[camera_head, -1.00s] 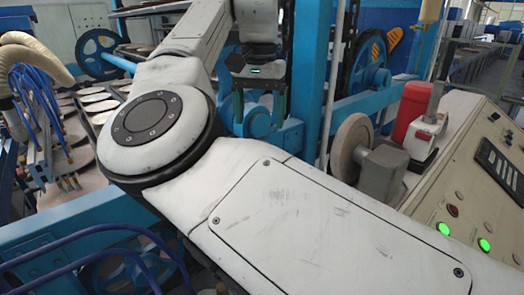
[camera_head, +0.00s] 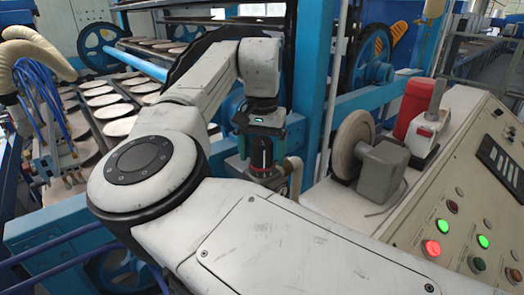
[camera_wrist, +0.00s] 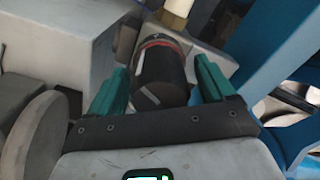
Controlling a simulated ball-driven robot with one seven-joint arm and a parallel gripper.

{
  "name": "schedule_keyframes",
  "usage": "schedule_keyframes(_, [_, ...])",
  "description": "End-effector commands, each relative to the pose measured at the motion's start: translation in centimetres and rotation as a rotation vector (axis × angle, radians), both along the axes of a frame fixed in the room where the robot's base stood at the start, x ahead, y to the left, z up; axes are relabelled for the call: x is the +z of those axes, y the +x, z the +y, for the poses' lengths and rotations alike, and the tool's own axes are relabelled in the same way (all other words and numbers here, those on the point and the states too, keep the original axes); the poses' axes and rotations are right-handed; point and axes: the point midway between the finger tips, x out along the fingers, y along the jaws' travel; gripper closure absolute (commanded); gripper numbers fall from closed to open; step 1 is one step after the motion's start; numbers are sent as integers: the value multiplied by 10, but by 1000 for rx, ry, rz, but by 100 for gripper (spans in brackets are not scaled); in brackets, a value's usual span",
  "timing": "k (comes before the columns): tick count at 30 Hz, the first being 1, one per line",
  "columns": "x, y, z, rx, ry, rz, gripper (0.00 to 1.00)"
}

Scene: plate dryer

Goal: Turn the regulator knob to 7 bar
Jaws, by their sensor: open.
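The regulator knob (camera_wrist: 162,78) is a dark cylinder with a thin red ring and a pale mark on its side, in the wrist view. It stands between the two green fingers of my gripper (camera_wrist: 160,76). The fingers are apart, with a visible gap on the right of the knob; contact on the left is unclear. In the head view the knob (camera_head: 262,152) shows small and dark with red, between the fingers of my gripper (camera_head: 261,158). I cannot read any pressure scale or gauge.
A blue post (camera_head: 309,85) stands close to the right of my gripper. A round grinding disc (camera_head: 351,143) with a grey motor (camera_head: 381,173) is further right. A control panel (camera_head: 455,185) with lit buttons is at the far right. Racks of plates (camera_head: 118,127) lie at left.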

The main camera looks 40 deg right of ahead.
Motion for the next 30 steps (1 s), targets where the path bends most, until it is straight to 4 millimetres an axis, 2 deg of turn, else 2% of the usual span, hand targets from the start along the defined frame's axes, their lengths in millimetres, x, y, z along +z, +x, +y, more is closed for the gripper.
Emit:
schedule_keyframes(2, [0, 0, 0, 0, 0, 0, 19])
schedule_keyframes(19, [1, 0, 0, 0, 0, 0, 72])
schedule_keyframes(30, [4, 0, -1, -88, -2, 2, 72])
